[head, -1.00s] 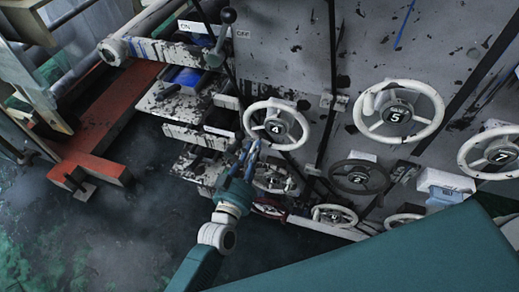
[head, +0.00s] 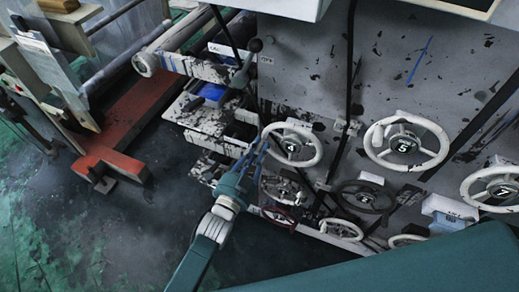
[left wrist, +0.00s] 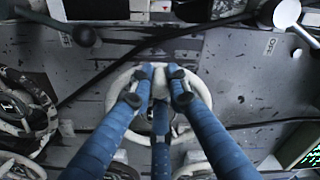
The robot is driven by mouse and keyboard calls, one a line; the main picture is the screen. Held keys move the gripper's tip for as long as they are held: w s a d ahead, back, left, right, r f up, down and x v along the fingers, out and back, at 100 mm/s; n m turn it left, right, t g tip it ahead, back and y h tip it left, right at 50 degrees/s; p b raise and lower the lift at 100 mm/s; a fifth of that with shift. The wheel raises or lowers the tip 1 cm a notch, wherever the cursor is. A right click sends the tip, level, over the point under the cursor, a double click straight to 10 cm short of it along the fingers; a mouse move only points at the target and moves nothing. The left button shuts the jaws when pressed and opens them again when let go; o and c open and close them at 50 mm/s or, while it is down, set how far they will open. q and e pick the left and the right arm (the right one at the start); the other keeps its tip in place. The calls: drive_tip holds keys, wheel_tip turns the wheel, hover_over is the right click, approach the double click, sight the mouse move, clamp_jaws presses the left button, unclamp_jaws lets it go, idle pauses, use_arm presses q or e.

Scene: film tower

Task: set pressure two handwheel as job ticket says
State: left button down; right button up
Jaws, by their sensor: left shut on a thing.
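A white handwheel with a black hub (head: 291,147) stands on the grey panel; its hub number seems to be 4. My left gripper (head: 264,139) is at its left rim. The left wrist view shows the blue fingers (left wrist: 162,75) closed together on the white wheel's rim (left wrist: 112,92), with the hub mostly hidden behind them. I cannot tell which wheel is the pressure two handwheel. No readable job ticket shows. My right gripper is not in view.
Wheel 5 (head: 406,146) and another white wheel (head: 495,188) are to the right. Dark wheels (head: 364,199) sit below. Levers and shelves (head: 205,120) stick out left of the panel. Open floor (head: 120,235) lies at lower left.

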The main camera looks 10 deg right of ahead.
sight(268, 131)
use_arm(q)
drive_tip(key=r+m, duration=0.1)
drive_tip(key=r+m+p, duration=0.1)
drive_tip(key=r+m, duration=0.1)
drive_tip(key=shift+s+d, duration=0.1)
drive_tip(key=shift+d, duration=0.1)
drive_tip(key=shift+s+d+r+m, duration=0.1)
drive_tip(key=shift+d+r+m, duration=0.1)
drive_tip(key=shift+r+m, duration=0.35)
drive_tip(key=shift+s+d+r+m, duration=0.1)
drive_tip(key=shift+d+r+m, duration=0.1)
drive_tip(key=shift+m, duration=0.65)
drive_tip(key=c, duration=1.7)
unclamp_jaws()
drive_tip(key=shift+o, duration=0.2)
